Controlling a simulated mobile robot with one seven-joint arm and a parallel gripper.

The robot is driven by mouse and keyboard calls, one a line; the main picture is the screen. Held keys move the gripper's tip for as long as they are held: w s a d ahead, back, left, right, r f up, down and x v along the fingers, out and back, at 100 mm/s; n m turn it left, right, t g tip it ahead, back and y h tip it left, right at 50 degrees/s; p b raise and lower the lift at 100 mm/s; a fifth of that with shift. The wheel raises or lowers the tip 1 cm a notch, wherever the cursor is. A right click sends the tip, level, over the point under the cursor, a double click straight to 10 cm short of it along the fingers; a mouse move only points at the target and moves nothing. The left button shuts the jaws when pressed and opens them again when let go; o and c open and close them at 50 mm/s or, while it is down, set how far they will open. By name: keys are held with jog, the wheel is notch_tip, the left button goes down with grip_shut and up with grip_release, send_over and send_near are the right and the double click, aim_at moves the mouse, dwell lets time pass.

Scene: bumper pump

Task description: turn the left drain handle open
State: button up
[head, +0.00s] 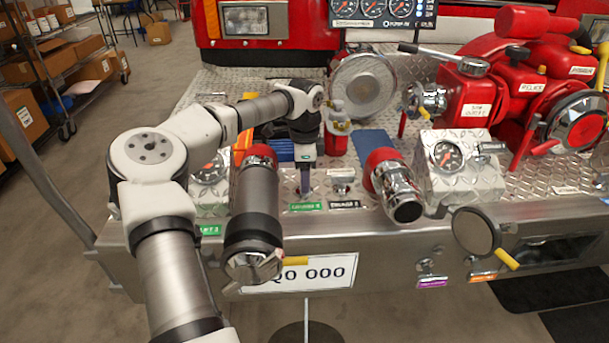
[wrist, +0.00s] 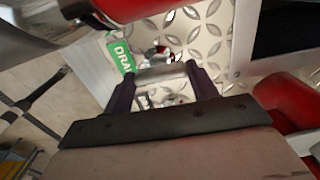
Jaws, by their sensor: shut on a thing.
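My gripper (head: 305,190) points down at the diamond-plate bumper, just above a green label (head: 307,206). In the wrist view, my gripper's two dark fingers (wrist: 163,82) stand on either side of a silver drain handle (wrist: 162,73) and are shut on it. A green label reading "DRA…" (wrist: 122,55) lies beside the handle, on its left. In the head view the gripped handle is mostly hidden by my fingers. How far the handle is turned cannot be told.
A similar small silver handle (head: 342,184) stands to the right of my gripper. A red-and-chrome nozzle (head: 395,186) lies further right, near a gauge box (head: 459,165). Another green label (head: 210,229) is at the left. A red pump (head: 510,85) stands at the right.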

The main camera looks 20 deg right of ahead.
dwell(0.4)
jog(key=o, duration=1)
jog(key=shift+r, duration=0.1)
notch_tip(320, 180, up, 14)
jog(key=shift+b, duration=0.35)
